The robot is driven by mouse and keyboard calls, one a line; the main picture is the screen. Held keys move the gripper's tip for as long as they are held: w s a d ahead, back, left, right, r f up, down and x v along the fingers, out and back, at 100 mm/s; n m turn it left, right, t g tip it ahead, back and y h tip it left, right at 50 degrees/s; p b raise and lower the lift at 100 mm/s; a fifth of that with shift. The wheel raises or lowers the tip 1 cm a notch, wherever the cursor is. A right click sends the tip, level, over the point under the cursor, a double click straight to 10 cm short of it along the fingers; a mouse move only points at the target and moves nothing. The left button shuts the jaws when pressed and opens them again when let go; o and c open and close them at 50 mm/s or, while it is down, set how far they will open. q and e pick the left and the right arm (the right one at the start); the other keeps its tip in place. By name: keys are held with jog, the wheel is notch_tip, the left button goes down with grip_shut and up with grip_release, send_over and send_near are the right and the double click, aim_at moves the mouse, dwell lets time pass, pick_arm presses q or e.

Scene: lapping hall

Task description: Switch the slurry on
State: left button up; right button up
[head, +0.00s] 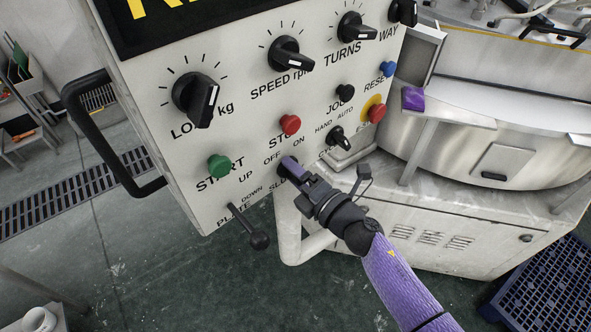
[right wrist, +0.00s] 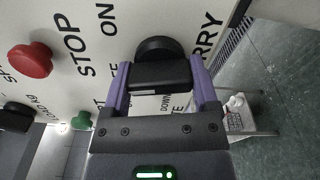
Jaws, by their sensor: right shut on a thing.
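The slurry switch is a black rotary knob, seen in the right wrist view (right wrist: 158,48) on the pale control panel (head: 222,110). OFF and ON are printed above it, and the SLURRY label is partly covered. My right gripper (head: 289,167) reaches the knob from the lower right. In the right wrist view its purple fingers (right wrist: 160,82) sit on both sides of the knob's black grip, shut on it. In the head view the gripper hides most of the knob, so I cannot tell its setting. My left gripper is not in view.
Close by are the green START button (head: 219,166), the red STOP button (head: 290,125), the HAND/AUTO switch (head: 339,138) and the PLATE lever (head: 250,230). A black handle (head: 75,130) sticks out at the panel's left. The steel machine tub (head: 470,150) stands to the right.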

jog(key=m+p, duration=0.1)
jog(key=m, duration=0.4)
jog(key=shift+p, duration=0.35)
jog(key=shift+m+p, duration=0.45)
jog(key=shift+m, duration=1.25)
jog(key=o, duration=1.1)
jog(key=shift+s+d, duration=0.1)
jog(key=v, duration=0.9)
jog(key=shift+s+d, duration=0.25)
jog(key=shift+s, duration=0.05)
jog(key=shift+f+m, duration=0.1)
jog(key=shift+m, duration=0.2)
